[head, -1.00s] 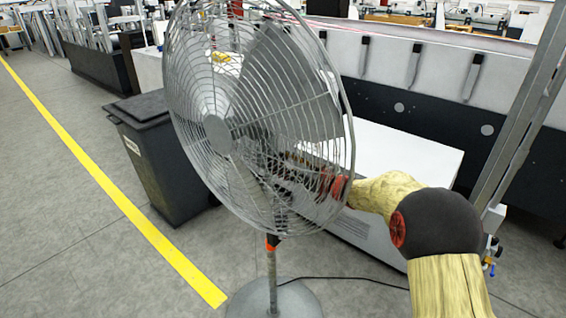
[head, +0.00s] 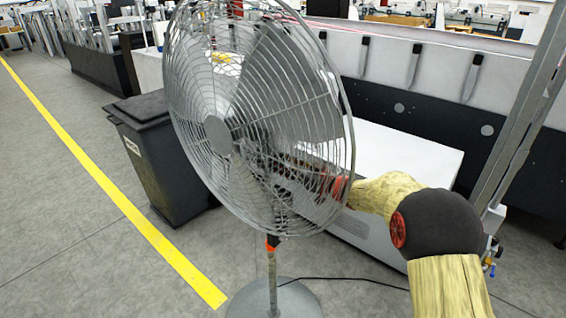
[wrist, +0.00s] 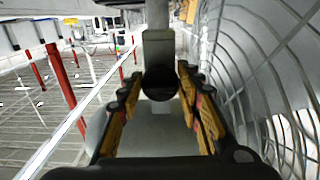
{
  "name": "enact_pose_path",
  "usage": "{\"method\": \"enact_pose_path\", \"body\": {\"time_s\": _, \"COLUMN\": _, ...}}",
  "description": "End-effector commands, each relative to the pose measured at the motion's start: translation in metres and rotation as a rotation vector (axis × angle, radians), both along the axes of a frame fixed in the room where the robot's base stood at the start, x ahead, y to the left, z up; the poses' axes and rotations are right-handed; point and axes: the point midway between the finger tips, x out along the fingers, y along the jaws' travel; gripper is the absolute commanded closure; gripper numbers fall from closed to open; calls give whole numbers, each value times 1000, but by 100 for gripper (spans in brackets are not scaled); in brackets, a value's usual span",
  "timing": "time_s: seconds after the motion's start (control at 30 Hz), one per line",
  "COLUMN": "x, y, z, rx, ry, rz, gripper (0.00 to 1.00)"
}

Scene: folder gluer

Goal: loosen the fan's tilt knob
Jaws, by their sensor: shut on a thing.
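The grey pedestal fan (head: 260,125) stands in the middle of the head view, its wire cage facing left of me. In the wrist view its cage (wrist: 265,70) fills the right side. The tilt knob (wrist: 160,82) is a dark round end between my fingers, in front of a grey bracket (wrist: 159,48). My gripper (wrist: 160,100) is shut on the knob, with a yellow-padded finger on each side. In the head view my gripper is behind the cage and mostly hidden by its wires.
A black bin (head: 160,155) stands left of the fan. A white machine cover (head: 400,155) lies behind my arm, and a metal post (head: 520,120) rises at right. A black cable (head: 345,280) runs along the floor from the fan's base (head: 290,300).

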Motion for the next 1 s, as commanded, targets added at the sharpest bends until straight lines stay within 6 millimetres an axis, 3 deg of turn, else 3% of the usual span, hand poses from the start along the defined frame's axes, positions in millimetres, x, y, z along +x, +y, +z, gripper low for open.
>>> {"method": "enact_pose_path", "body": {"time_s": 0.37, "x": 0, "y": 0, "z": -2, "rx": -73, "ry": -93, "rz": 0, "gripper": 90}}
{"method": "enact_pose_path", "body": {"time_s": 1.0, "x": 1, "y": -1, "z": -3, "rx": -429, "ry": -550, "rz": 0, "gripper": 90}}
